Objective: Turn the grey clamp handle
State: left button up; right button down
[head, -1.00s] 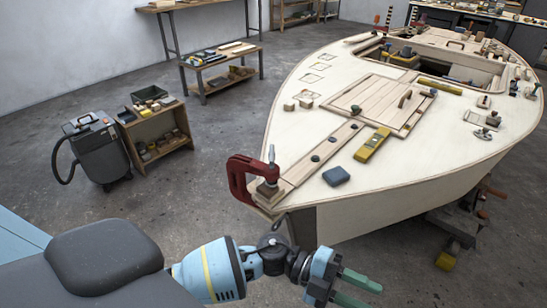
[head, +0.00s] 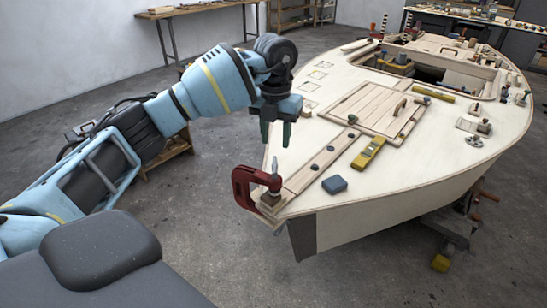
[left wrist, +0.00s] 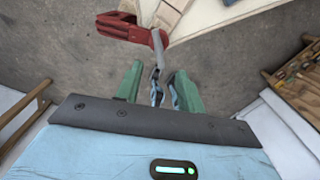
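A red C-clamp (head: 243,188) grips the bow tip of the plywood hull. Its grey clamp handle (head: 275,166) stands upright on top of the clamp screw. My left gripper (head: 275,140) points down just above the handle, its two green fingers apart. In the left wrist view, the red clamp (left wrist: 120,26) is at the top and the grey handle (left wrist: 158,45) runs down toward the gap between the open fingers (left wrist: 157,75). I cannot tell whether the handle's end is between the fingers or below them. My right gripper is not in view.
A wooden plank (head: 318,163) with dark knobs runs back from the clamp. A blue block (head: 334,185) and a yellow level (head: 369,152) lie on the deck to the right. A low shelf (head: 170,148) is partly behind my left arm.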

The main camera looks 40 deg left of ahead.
aim_at(275, 164)
pick_arm(q)
jog(key=shift+a+r, duration=0.1)
jog(key=shift+a, duration=0.05)
jog(key=shift+f, duration=3.9)
grip_shut()
